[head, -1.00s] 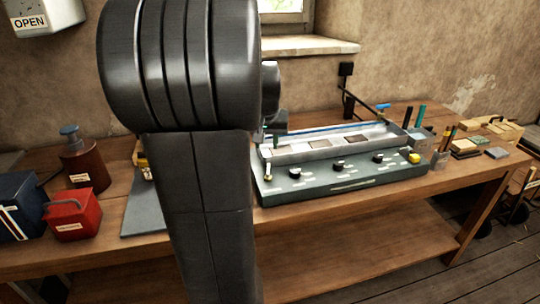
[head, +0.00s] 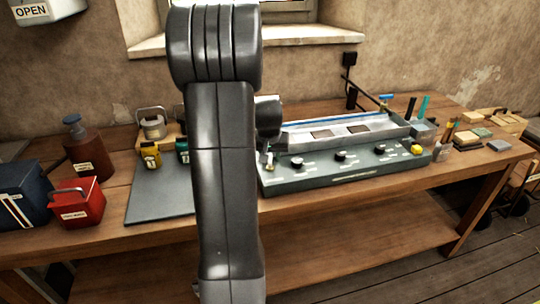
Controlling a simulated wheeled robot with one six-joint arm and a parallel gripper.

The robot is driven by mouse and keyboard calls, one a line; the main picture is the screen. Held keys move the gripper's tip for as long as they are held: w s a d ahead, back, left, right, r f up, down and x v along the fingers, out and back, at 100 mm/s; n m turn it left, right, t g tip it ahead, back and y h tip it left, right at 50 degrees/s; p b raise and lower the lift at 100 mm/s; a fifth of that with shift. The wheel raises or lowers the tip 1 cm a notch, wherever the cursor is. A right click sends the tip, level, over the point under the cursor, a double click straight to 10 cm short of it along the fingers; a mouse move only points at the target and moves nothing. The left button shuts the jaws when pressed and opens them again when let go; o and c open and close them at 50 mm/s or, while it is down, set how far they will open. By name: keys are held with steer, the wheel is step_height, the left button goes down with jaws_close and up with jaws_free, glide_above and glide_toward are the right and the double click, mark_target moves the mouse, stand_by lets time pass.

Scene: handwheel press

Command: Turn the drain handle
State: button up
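A grey-green machine (head: 345,168) with a long metal trough (head: 345,132) stands on the workbench, right of my arm. Its front has several black knobs and a yellow knob (head: 416,150). A small blue handle-like piece (head: 386,97) shows behind the trough's right end, and a small pale metal fitting (head: 265,160) shows at the machine's left front. I cannot tell which part is the drain handle.
The workbench (head: 105,232) also carries a red box (head: 78,207), a blue box (head: 20,200), a brown pump bottle (head: 84,150) and a grey mat (head: 160,195). Pens and small blocks crowd its right end. A window sill (head: 310,36) is behind.

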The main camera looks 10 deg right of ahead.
steer(key=shift+f, duration=0.1)
steer(key=shift+c, duration=0.4)
jaws_close()
steer(key=shift+d+n, duration=0.1)
steer(key=shift+n, duration=0.2)
steer(key=shift+d+n+y, duration=0.1)
steer(key=shift+n+y, duration=0.6)
steer(key=shift+n, duration=0.9)
steer(key=shift+o, duration=0.4)
jaws_free()
